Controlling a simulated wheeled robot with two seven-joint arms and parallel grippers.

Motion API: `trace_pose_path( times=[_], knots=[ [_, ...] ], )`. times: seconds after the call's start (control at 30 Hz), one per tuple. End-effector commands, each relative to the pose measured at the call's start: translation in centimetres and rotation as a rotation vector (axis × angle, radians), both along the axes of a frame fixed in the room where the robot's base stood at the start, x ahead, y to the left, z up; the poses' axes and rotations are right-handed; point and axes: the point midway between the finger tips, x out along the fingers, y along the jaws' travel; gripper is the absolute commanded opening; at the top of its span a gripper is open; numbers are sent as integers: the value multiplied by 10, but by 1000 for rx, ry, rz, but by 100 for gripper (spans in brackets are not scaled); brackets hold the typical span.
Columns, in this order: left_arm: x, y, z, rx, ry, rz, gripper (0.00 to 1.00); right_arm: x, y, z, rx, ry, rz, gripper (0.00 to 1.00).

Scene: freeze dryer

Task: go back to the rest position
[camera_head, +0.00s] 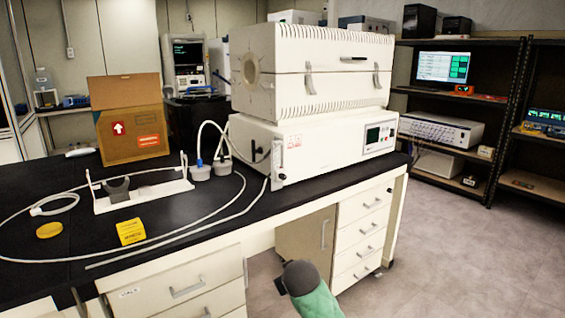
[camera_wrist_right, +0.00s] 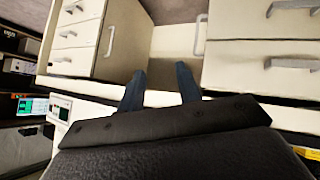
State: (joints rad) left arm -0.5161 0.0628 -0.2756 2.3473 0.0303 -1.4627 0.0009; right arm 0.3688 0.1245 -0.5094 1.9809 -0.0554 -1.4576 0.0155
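My right gripper (camera_wrist_right: 160,88) shows in the right wrist view with its two dark fingers apart and nothing between them. It is in front of the white cabinet fronts below the bench. In the head view a green and grey part of my arm (camera_head: 308,290) shows at the bottom middle; the right fingers are not seen there. Two thin dark tips at the bottom left edge of the head view look like my left gripper (camera_head: 91,302). They stand apart in front of the drawers, with nothing seen between them; the rest of that gripper is cut off.
The black bench (camera_head: 200,212) carries a white furnace unit (camera_head: 310,72), a cardboard box (camera_head: 131,130), a white stand (camera_head: 160,197), a yellow box (camera_head: 130,231), a yellow disc (camera_head: 49,230) and looped tubing. Drawers (camera_head: 362,240) are below. Floor (camera_head: 460,250) is clear at right, before the shelves.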

Motion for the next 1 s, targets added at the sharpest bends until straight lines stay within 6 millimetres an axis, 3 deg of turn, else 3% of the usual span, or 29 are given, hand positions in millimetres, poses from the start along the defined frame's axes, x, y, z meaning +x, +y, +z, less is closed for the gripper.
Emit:
trace_pose_path(
  times=[0.03, 0.2, 0.63, 1.0],
  knots=[
    [-5, 3, 14, 6, 22, 1, 80, -21, -6, 7, 19, 30, -3, 34],
    [-21, 12, 39, 22, 85, 5, 80, -84, -27, 12, 78, 118, -20, 34],
    [-37, 26, 102, 28, 115, 26, 80, -216, -75, 20, 208, 255, -91, 34],
    [-47, 34, 147, 30, 124, 42, 80, -322, -108, -2, 237, 420, -180, 34]
  ],
)
